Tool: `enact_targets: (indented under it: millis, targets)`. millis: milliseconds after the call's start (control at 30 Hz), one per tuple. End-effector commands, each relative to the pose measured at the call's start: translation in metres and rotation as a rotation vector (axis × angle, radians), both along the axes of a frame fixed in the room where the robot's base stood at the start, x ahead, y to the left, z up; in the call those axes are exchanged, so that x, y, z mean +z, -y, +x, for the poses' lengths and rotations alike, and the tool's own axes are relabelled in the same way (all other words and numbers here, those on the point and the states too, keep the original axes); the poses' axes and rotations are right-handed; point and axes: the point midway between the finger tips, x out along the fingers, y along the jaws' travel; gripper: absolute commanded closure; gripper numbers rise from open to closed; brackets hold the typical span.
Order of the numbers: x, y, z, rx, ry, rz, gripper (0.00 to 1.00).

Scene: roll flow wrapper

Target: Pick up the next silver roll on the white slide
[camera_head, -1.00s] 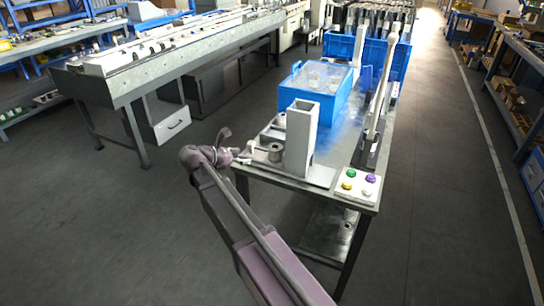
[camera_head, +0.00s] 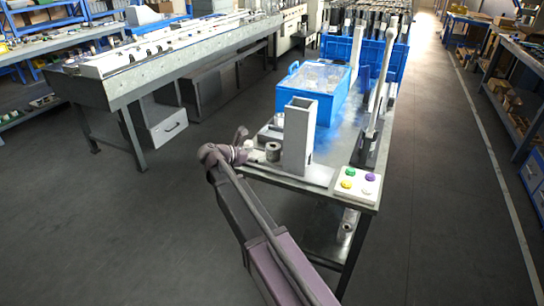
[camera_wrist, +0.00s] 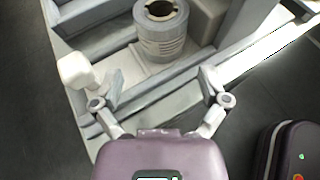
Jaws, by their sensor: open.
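A silver roll (camera_wrist: 161,45) with a round hole in its top stands upright in the white slide (camera_wrist: 128,68), ahead of my gripper in the wrist view. In the head view the roll (camera_head: 273,152) is at the table's near left corner, beside the tall white column. My gripper (camera_wrist: 162,82) is open and empty. Its two fingers are spread on the near side of the roll, apart from it. In the head view my gripper (camera_head: 249,153) is left of the roll, and its fingers are too small to make out well.
The tall white column (camera_head: 298,142) stands just right of the roll. A white rounded knob (camera_wrist: 75,69) is close to my left finger. A button box (camera_head: 358,186) sits on the near right corner. A blue bin (camera_head: 318,90) is behind. Floor left of the table is clear.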

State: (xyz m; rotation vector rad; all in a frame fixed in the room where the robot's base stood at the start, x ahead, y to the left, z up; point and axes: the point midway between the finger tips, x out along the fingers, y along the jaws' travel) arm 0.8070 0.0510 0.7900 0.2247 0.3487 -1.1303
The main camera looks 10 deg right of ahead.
Motion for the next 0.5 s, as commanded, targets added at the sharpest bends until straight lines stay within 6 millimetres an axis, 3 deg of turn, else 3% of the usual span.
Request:
enact_targets:
  millis: [500]
  targets:
    - [-0.0039,0.0087,0.0042,0.002,0.001,0.000,0.06]
